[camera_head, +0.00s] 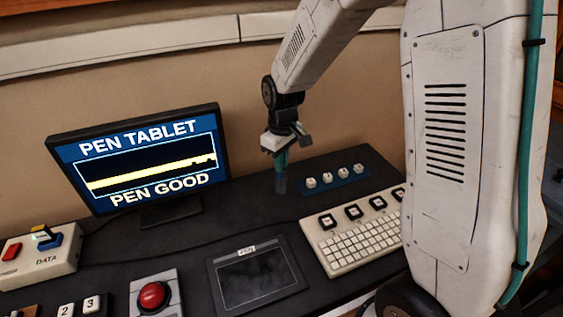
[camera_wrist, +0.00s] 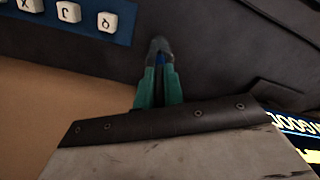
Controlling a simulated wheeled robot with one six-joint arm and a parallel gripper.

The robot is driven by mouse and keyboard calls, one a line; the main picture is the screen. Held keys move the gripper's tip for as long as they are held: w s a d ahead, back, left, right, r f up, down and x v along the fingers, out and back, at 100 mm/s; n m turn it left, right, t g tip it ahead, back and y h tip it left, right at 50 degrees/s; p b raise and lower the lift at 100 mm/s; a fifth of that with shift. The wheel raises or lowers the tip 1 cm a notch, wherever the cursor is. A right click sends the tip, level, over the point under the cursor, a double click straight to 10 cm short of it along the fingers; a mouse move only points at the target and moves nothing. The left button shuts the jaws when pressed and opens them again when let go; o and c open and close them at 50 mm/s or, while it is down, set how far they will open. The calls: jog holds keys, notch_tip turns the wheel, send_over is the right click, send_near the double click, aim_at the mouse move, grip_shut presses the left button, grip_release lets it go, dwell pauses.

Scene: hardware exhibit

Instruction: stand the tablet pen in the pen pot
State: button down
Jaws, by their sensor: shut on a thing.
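My gripper (camera_head: 282,166) reaches down over the back of the dark desk, and its teal fingers also show in the wrist view (camera_wrist: 158,88). It is shut on a thin, dark blue thing, seen as a sliver between the fingers; I take it for the tablet pen (camera_wrist: 160,61). A small blue-grey cup shape, which looks like the pen pot (camera_head: 281,185), stands right below the fingertips. In the wrist view its dark rim (camera_wrist: 160,43) shows just beyond the fingertips. The pen's lower end is hidden, and I cannot tell how deep it is in the pot.
A blue strip with several white key blocks (camera_head: 334,179) lies just right of the pot. A keyboard (camera_head: 355,240), a pen tablet (camera_head: 255,275) and a red button (camera_head: 154,295) lie nearer. A monitor (camera_head: 140,160) reading "PEN GOOD" stands left. Bare desk lies between monitor and pot.

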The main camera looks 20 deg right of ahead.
jog(key=shift+f, duration=0.3)
jog(key=c, duration=1.5)
grip_release()
notch_tip(320, 180, up, 11)
jog(key=shift+s+d+f, duration=0.1)
jog(key=s+d+r+m, duration=0.1)
jog(key=s+r+m, duration=0.1)
jog(key=s+r, duration=0.45)
jog(key=s+d+r+m, duration=0.1)
jog(key=s+r, duration=0.2)
jog(key=s, duration=0.6)
jog(key=s+f+m+t, duration=0.1)
jog(key=s+m, duration=0.2)
jog(key=s, duration=1)
jog(key=shift+s+d, duration=0.15)
jog(key=shift+d, duration=0.3)
jog(key=shift+f, duration=0.1)
